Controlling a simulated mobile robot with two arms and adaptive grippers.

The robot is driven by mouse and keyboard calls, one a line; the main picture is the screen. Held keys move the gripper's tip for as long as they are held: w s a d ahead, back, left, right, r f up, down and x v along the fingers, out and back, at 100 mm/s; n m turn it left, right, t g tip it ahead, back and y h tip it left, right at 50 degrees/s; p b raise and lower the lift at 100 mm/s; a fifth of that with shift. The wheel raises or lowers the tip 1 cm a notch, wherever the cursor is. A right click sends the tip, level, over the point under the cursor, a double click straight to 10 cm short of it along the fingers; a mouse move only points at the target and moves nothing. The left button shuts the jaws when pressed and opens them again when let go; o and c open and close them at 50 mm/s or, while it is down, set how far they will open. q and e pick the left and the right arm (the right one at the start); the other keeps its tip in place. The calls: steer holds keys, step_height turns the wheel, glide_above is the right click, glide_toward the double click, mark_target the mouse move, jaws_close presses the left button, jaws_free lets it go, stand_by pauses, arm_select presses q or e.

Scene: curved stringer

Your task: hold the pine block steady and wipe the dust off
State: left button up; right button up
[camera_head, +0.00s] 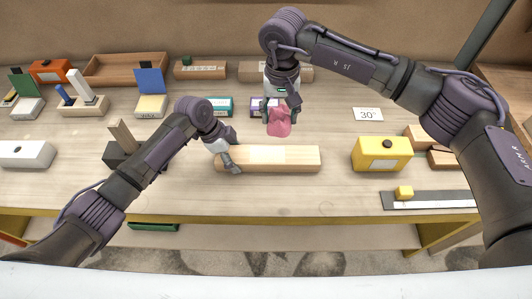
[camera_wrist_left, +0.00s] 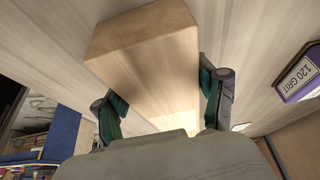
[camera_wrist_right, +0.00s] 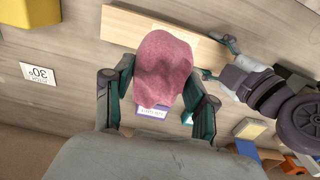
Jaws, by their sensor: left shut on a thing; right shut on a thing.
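The pine block (camera_head: 285,159) lies lengthwise near the table's front edge; a paler patch shows on its top. My left gripper (camera_head: 228,162) is shut across the block's left end. In the left wrist view, its fingers (camera_wrist_left: 163,100) press on both sides of the block (camera_wrist_left: 150,60). My right gripper (camera_head: 280,112) is shut on a pink cloth (camera_head: 279,124), held in the air behind the block. In the right wrist view the crumpled cloth (camera_wrist_right: 162,68) sits between the fingers and covers part of the block (camera_wrist_right: 125,27).
A yellow box (camera_head: 381,154) stands right of the block. Small labelled blocks and a wooden tray (camera_head: 125,68) stand along the back. A 30° card (camera_head: 368,114) lies at the right.

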steer(key=shift+a, duration=0.65)
steer(key=shift+f, duration=5.7)
steer(key=shift+f, duration=0.75)
steer(key=shift+a, duration=0.1)
steer(key=shift+a+r, duration=0.1)
steer(key=shift+a, duration=1.3)
steer(key=shift+d, duration=1.55)
